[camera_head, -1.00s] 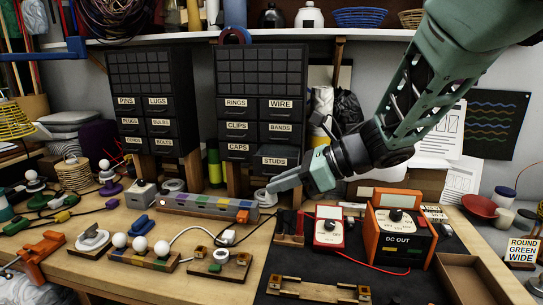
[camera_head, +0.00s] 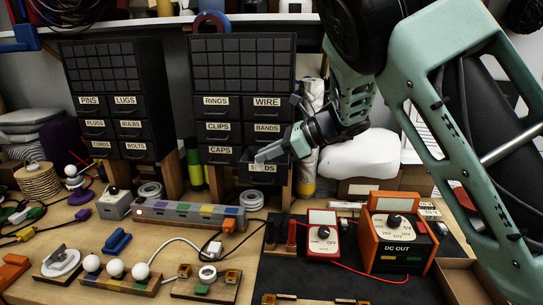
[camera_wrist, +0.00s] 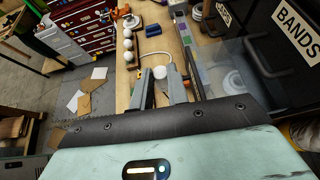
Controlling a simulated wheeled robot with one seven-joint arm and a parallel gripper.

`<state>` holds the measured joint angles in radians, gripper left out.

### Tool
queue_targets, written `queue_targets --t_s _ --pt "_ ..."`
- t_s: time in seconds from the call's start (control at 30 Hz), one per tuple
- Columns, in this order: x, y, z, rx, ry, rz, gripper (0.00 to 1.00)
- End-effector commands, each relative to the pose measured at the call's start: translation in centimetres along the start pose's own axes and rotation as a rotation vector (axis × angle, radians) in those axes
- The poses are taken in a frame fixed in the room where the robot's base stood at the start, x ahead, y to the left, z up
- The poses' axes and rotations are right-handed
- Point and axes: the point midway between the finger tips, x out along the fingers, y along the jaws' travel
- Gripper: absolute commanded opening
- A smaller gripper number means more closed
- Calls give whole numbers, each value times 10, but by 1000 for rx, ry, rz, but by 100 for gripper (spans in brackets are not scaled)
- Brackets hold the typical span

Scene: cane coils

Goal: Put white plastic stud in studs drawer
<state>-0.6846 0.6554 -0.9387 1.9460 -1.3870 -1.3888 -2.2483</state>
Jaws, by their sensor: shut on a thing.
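My gripper (camera_head: 262,158) is shut on the white plastic stud (camera_wrist: 160,73), which shows as a small pale piece between the fingertips in the wrist view; its outline is unclear. The studs drawer (camera_head: 277,173) is pulled out at the bottom right of the right cabinet. The fingertips are at its front and cover part of its label. In the wrist view the open drawer (camera_wrist: 215,55) lies just right of the fingers. The stud looks outside the drawer, though the exact gap cannot be told.
A grey coil (camera_head: 251,201) lies on the bench below the drawer. A grey bar with coloured blocks (camera_head: 188,213) lies in front of the cabinets. A red meter (camera_head: 323,232) and an orange DC OUT box (camera_head: 398,238) stand to the right. The bands drawer (camera_head: 267,129) above is shut.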

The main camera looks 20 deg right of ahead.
Motion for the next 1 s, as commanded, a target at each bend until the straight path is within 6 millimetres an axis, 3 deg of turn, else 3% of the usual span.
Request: queue_targets --t_s 0.1,0.4,0.53,1.0 --pt "-1 -30 2 1 5 -2 0" --pt "1 -92 3 1 3 1 0" --pt "12 -89 -15 5 3 3 0" --pt "33 -91 -54 1 2 1 0"
